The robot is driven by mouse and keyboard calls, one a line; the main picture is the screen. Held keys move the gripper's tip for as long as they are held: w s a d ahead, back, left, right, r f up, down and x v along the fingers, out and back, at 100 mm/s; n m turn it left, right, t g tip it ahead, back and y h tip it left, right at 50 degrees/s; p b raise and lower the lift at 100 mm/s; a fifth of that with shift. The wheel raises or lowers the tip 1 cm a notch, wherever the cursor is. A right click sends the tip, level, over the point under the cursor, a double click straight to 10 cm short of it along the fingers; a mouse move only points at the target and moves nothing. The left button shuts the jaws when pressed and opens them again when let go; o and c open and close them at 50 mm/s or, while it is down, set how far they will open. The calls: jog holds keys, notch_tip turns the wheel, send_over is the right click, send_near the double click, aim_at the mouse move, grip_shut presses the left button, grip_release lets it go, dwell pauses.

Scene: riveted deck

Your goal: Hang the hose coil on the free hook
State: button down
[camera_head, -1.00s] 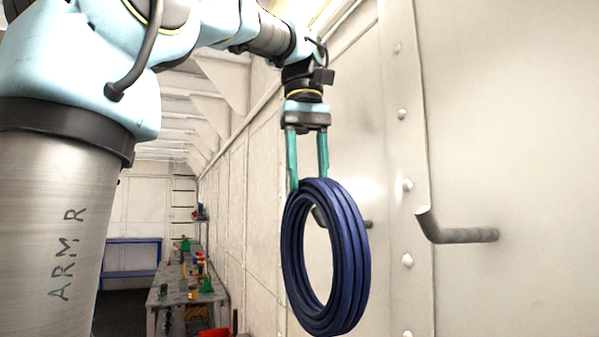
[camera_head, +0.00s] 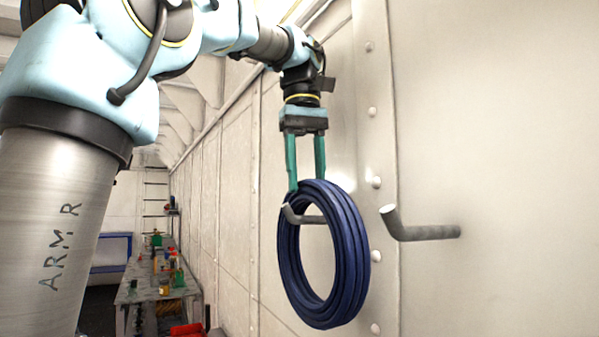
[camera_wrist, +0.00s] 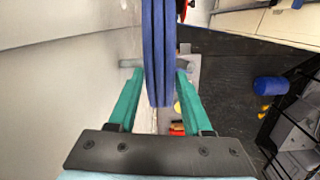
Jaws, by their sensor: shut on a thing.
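The dark blue hose coil (camera_head: 345,262) hangs upright below my gripper (camera_head: 305,185), whose two green fingers are shut on its top. In the wrist view the coil (camera_wrist: 158,55) is edge-on between the fingers (camera_wrist: 156,95). A grey hook (camera_head: 305,218) shows in the coil's opening. Its bent tip overlaps the coil's left band, and its shaft runs right behind the right band. The wrist view shows grey bar on both sides of the coil. The coil's top is above the hook; I cannot tell whether they touch. A second, bare hook (camera_head: 425,232) stands out to the right.
The pale riveted wall (camera_head: 500,120) fills the right side. A workbench (camera_head: 150,290) with several small coloured items stands far back at left, with a red object (camera_head: 187,330) near it. In the wrist view a blue cylinder (camera_wrist: 270,86) and dark rack lie at right.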

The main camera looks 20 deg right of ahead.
jog(key=shift+d+f, duration=0.4)
jog(key=shift+f, duration=0.2)
jog(key=shift+w+d+f+b, duration=0.1)
jog(key=shift+f+b, duration=0.2)
jog(key=shift+f, duration=0.25)
